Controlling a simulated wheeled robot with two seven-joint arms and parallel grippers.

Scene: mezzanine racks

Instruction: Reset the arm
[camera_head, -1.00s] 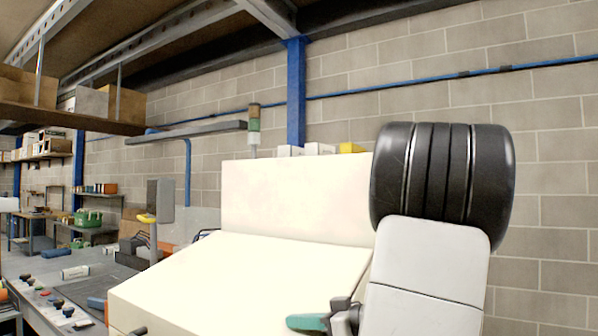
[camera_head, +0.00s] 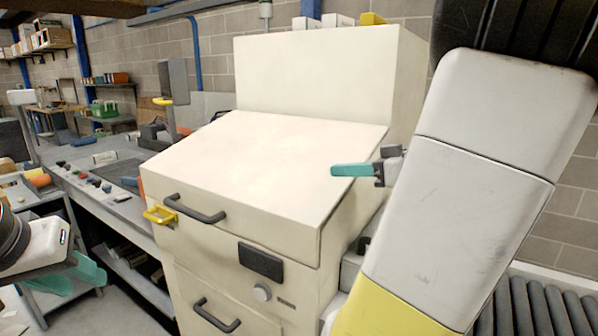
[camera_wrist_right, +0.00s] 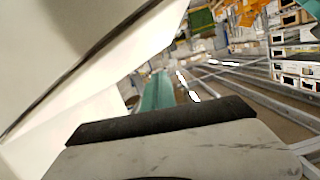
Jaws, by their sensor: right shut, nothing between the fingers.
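My right gripper (camera_head: 352,170) has teal fingers, shut with nothing between them. In the head view it is in front of the right edge of a cream machine's sloped lid (camera_head: 265,150); I cannot tell whether it touches. My right arm rises beside it, white with a yellow section, and covers much of the right side. In the right wrist view a teal finger (camera_wrist_right: 157,92) points away beside a large pale surface. My left gripper (camera_head: 78,275) shows at the lower left edge, its teal fingers apart and empty.
The cream cabinet has dark handles (camera_head: 196,208) and a yellow latch (camera_head: 159,215). A grey workbench (camera_head: 110,200) with knobs stands to its left. A roller conveyor (camera_head: 535,305) lies at the lower right.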

